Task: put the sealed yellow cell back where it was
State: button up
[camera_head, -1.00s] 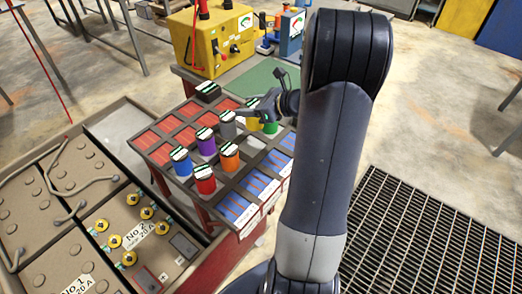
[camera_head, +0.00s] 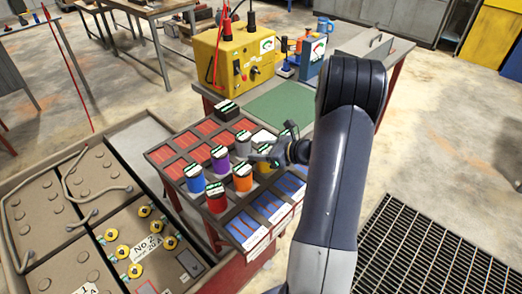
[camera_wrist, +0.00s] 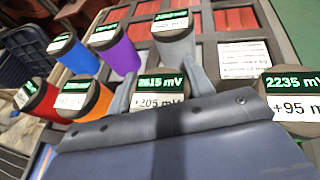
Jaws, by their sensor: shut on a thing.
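My gripper (camera_head: 266,155) is over the right part of the cell rack. It is shut on the yellow cell (camera_head: 264,166), whose side shows only as a small patch in the head view. In the wrist view, the cell's top (camera_wrist: 158,92) reads 2615 mV and +205 mV between my two fingers. Most of its body and its lower end are hidden, so I cannot tell whether it touches the rack. The grey rack (camera_head: 215,215) has red and blue-bottomed compartments. A white card (camera_wrist: 245,59) lies in a compartment beyond my right finger.
The orange cell (camera_head: 242,178), red cell (camera_head: 216,198), purple cell (camera_head: 221,161), blue cell (camera_head: 195,180) and grey cell (camera_wrist: 175,42) stand close by. Another cell (camera_wrist: 292,88), reading 2235 mV, is at the right. A yellow tester (camera_head: 235,55) stands behind.

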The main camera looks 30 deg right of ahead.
jog(key=shift+f, duration=0.15)
jog(key=o, duration=1.5)
jog(key=shift+s+d+r, duration=0.1)
jog(key=shift+r, duration=0.2)
jog(key=b+v, duration=0.1)
jog(key=v, duration=1)
jog(key=shift+s+d, duration=0.2)
jog(key=shift+s, duration=0.1)
